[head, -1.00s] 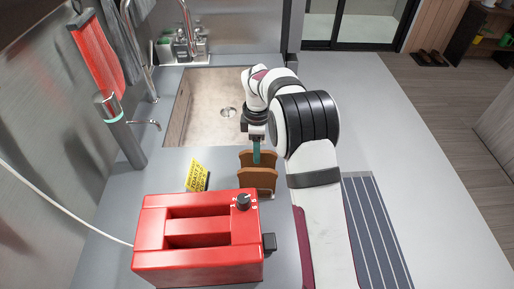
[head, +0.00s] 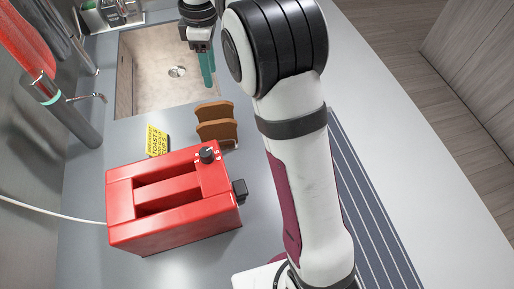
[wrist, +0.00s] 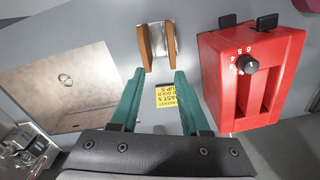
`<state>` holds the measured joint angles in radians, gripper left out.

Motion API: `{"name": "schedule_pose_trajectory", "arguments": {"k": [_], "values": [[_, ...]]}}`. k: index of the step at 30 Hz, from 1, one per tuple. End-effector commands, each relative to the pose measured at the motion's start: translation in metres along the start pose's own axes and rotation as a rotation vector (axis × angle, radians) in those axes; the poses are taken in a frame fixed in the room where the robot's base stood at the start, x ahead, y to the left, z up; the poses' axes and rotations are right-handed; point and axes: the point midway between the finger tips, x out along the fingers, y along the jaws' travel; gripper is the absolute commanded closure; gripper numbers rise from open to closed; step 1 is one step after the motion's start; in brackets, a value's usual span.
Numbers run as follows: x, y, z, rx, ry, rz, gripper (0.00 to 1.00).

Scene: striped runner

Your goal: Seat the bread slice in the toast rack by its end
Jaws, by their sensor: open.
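Two upright brown bread-like slabs stand face to face with a gap between them. The nearer slab (head: 217,131) and the farther slab (head: 213,112) are beside the red toaster. In the wrist view, one slab (wrist: 144,48) and the other slab (wrist: 171,36) flank a silver metal base (wrist: 161,42), which seems to be the toast rack. I cannot tell whether both slabs are bread or which is the task's slice. My gripper (head: 208,80), with teal fingers, is over the sink's edge, apart from the slabs. In the wrist view it (wrist: 160,73) is open and empty.
The red toaster (head: 170,215) stands nearest, its lever towards my arm. A yellow note (head: 157,141) stands behind it. The sink (head: 145,70) lies beyond, with a tap (head: 88,97) at left. A striped runner (head: 365,215) lies right of my arm.

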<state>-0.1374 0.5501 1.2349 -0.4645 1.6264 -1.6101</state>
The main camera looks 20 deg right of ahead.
Motion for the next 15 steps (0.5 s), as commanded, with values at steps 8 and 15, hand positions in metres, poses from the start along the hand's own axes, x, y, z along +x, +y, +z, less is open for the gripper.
{"name": "schedule_pose_trajectory", "arguments": {"k": [8,15], "values": [[-0.019,-0.208,0.103,1.191,0.057,-0.088,0.54],[0.026,-0.299,0.133,1.720,0.049,-0.149,0.54]]}}
